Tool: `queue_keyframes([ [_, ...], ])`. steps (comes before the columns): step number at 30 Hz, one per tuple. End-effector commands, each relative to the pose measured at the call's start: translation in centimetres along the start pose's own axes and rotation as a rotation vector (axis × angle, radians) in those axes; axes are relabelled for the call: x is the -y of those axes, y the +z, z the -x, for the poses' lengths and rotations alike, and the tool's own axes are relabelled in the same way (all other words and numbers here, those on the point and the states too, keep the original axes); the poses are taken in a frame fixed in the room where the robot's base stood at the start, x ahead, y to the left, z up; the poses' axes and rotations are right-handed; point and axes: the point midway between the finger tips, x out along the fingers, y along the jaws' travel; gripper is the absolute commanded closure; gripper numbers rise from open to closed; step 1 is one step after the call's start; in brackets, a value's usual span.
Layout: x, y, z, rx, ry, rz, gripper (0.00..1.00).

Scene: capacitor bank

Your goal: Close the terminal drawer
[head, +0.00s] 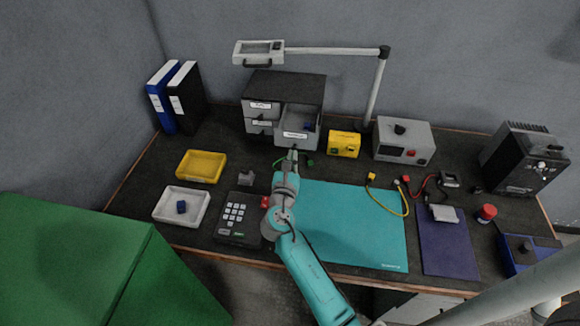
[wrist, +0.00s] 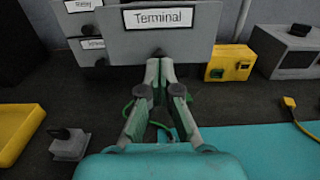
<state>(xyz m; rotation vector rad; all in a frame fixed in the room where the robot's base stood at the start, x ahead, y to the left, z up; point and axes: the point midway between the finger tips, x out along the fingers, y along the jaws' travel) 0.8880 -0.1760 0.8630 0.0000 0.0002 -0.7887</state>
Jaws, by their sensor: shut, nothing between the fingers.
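The terminal drawer (head: 297,133) is the right drawer of a dark-topped grey cabinet (head: 287,86) at the back of the bench. It stands pulled out, and a small blue item (head: 307,127) shows inside. In the wrist view its grey front (wrist: 205,42) carries a white "Terminal" label and fills the upper middle. My gripper (head: 293,153) is shut and empty, right in front of the drawer front. In the wrist view the fingertips (wrist: 160,62) are at the lower middle of the front, by a small dark knob. I cannot tell whether they touch it.
Left drawers, labelled Relay and another name, look shut. A yellow box (head: 344,144) stands right of the cabinet. A green cable piece (head: 309,162) lies beside my gripper. A grey block (head: 246,177) and yellow tray (head: 201,166) are to the left. The teal mat (head: 350,225) is mostly clear.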

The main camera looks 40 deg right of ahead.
Motion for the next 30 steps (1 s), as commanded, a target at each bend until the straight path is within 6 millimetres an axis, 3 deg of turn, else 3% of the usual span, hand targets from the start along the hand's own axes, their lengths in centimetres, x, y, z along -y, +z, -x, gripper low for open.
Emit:
queue_keyframes([
  [16,0.0,0.0,-1.3,0.0,-0.002,0.0,1.0],
  [30,0.0,0.1,-11.8,0.001,-0.003,-0.001,1.0],
])
